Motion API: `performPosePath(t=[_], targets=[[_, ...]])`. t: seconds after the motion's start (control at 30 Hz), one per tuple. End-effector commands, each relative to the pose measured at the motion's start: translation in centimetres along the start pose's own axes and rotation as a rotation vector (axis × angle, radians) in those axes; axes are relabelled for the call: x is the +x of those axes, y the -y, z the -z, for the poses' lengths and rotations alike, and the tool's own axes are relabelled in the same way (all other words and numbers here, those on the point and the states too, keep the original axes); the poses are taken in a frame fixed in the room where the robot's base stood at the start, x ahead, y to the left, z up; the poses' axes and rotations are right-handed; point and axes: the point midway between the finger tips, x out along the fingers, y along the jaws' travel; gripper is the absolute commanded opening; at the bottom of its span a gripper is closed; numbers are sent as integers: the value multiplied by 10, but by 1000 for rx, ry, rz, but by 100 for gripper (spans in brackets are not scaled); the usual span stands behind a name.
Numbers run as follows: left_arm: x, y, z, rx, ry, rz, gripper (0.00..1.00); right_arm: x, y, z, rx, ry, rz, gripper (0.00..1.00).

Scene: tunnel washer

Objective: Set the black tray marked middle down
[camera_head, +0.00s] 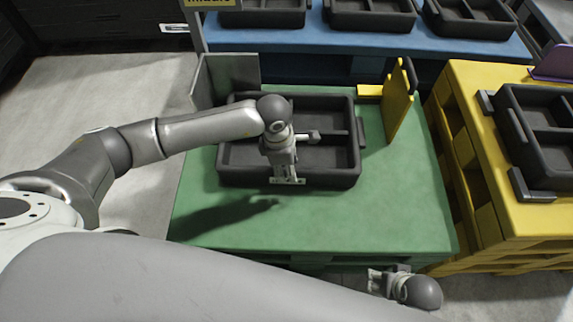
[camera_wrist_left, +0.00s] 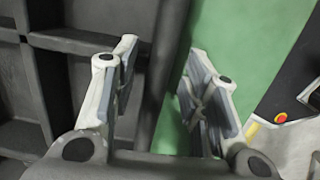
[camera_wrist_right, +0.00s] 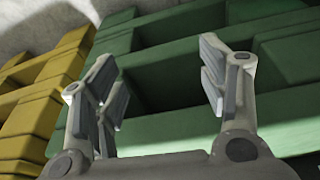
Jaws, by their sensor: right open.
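The black tray (camera_head: 237,178) with several compartments lies flat on the green pallet table (camera_head: 380,215). A sign reading "middle" (camera_head: 208,2) stands behind it, partly cut off. My left gripper (camera_head: 287,178) is over the tray's near wall. In the left wrist view my left gripper (camera_wrist_left: 160,85) is open, one finger on the compartment side of the tray wall (camera_wrist_left: 168,50) and the other on the green side. Contact with the wall cannot be told. My right gripper (camera_head: 380,280) is low beyond the table's near right edge, open and empty in the right wrist view (camera_wrist_right: 160,95).
A yellow upright panel (camera_head: 397,105) stands right of the tray, and a grey plate (camera_head: 232,72) behind it on the left. Other black trays sit on a blue table (camera_head: 300,40) at the back and a yellow pallet (camera_head: 490,150) at right. The green table's front is clear.

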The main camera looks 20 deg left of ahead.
Motion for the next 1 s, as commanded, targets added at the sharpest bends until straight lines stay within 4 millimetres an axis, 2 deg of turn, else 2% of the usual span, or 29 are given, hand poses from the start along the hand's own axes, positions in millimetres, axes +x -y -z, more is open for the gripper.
performPosePath(t=[0.27, 0.37, 0.7, 0.83, 1.0], targets=[[-5, -1, 0, 0, 1, -2, 41, -1, 0, 2, 0, -6, 0, 67], [-21, -2, 0, 0, 2, -5, 41, 9, 0, -4, -1, 6, 1, 67], [-92, -1, 0, 1, 1, -4, 41, 40, 2, -22, -4, 26, 4, 67], [-110, -1, 0, 0, 1, -3, 41, 46, 2, -26, -5, 29, 4, 67], [-120, 0, 0, 0, 0, -1, 41, 50, 3, -28, -5, 30, 5, 67]])
